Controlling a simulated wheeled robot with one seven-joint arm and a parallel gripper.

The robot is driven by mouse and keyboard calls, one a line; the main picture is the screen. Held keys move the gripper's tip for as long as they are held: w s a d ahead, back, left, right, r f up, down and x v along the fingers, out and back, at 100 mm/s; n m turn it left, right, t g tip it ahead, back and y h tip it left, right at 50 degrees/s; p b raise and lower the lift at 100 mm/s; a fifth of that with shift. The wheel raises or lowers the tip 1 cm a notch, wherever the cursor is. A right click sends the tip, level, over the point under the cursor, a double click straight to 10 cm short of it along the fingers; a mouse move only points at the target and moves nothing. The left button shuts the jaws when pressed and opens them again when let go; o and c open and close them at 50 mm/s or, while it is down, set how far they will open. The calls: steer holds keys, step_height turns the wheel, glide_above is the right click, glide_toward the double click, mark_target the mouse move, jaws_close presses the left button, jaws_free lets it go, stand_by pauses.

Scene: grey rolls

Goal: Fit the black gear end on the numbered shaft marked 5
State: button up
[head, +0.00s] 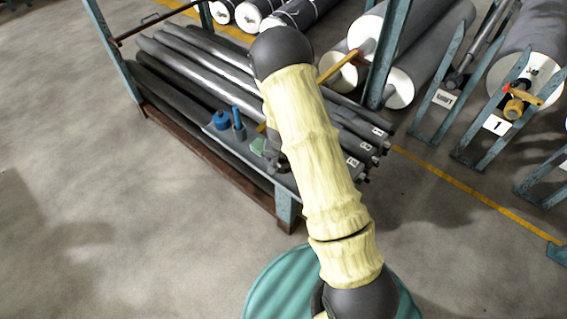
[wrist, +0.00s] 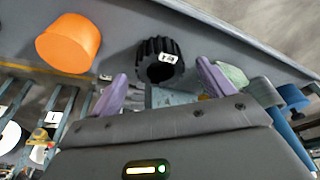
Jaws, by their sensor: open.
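The black gear end (wrist: 160,60), a toothed ring with a small white label, sits on a grey shelf in the wrist view. My gripper (wrist: 162,70) is open, its two purple fingers apart, with the gear just beyond and between their tips. I cannot tell whether they touch it. In the head view my arm hides the gear and most of my gripper. Several long grey shafts (head: 200,62) lie in the blue rack. Their right ends carry small white tags (head: 367,147), too small to read surely, so I cannot tell which is 5.
An orange cylinder (wrist: 68,42) stands left of the gear. A green piece (wrist: 232,75) and blue parts (wrist: 290,97) are to its right. Blue parts (head: 221,120) also show on the rack's shelf. Large rolls (head: 520,75) on stands are at right. Floor at left is clear.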

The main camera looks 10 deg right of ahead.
steer(key=shift+w+f, duration=0.15)
steer(key=shift+f, duration=0.4)
steer(key=shift+c, duration=0.2)
steer(key=c, duration=1.3)
step_height(320, 180, up, 10)
steer(key=shift+r, duration=0.1)
